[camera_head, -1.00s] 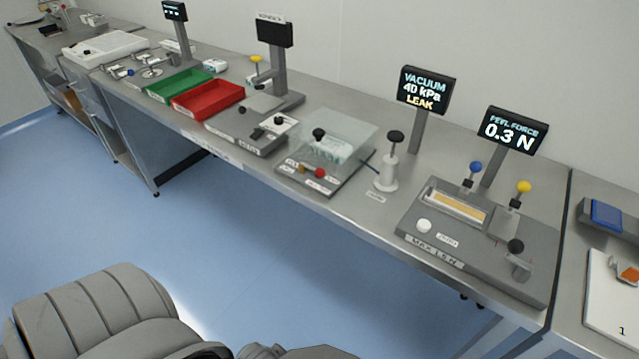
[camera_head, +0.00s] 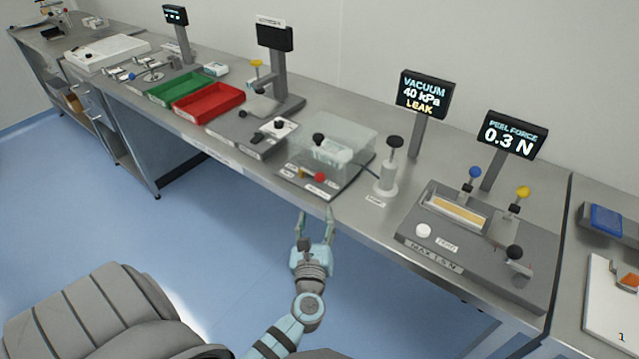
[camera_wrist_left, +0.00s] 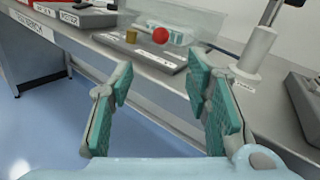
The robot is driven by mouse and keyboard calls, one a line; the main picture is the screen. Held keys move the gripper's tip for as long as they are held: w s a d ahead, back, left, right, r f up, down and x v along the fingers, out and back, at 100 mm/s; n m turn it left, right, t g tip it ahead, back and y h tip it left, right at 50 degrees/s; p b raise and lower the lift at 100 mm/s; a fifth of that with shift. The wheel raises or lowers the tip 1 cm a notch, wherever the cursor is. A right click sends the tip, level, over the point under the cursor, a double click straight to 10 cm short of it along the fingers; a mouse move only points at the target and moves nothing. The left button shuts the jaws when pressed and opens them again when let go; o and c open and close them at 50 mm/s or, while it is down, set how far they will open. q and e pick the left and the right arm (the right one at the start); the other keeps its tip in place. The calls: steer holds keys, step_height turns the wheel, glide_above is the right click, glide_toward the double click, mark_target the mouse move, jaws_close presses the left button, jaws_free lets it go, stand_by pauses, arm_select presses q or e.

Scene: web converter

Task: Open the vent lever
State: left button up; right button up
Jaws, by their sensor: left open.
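The vacuum box is a clear chamber (camera_head: 345,135) on a grey base near the table's front edge. On its front is a red ball knob (camera_head: 319,177), which I take for the vent lever's end; the knob also shows in the left wrist view (camera_wrist_left: 160,35). A small brass piece (camera_head: 303,174) sits just left of the knob. My left gripper (camera_head: 316,215) is open and empty, in front of the table edge and just short of the base. Its two teal-padded fingers (camera_wrist_left: 165,95) point toward the chamber, with the knob beyond them. My right gripper is not in view.
A hand pump (camera_head: 388,175) stands right of the chamber. A screen (camera_head: 424,95) behind reads vacuum 40 kPa, LEAK. The peel tester (camera_head: 470,262) is further right. Red (camera_head: 208,108) and green trays lie left.

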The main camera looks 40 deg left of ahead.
mark_target(319, 181)
arm_select(q)
steer(key=x, duration=1.2)
steer(key=shift+w+a+b, duration=0.25)
steer(key=shift+w+b, duration=0.05)
steer(key=shift+b, duration=0.1)
jaws_close()
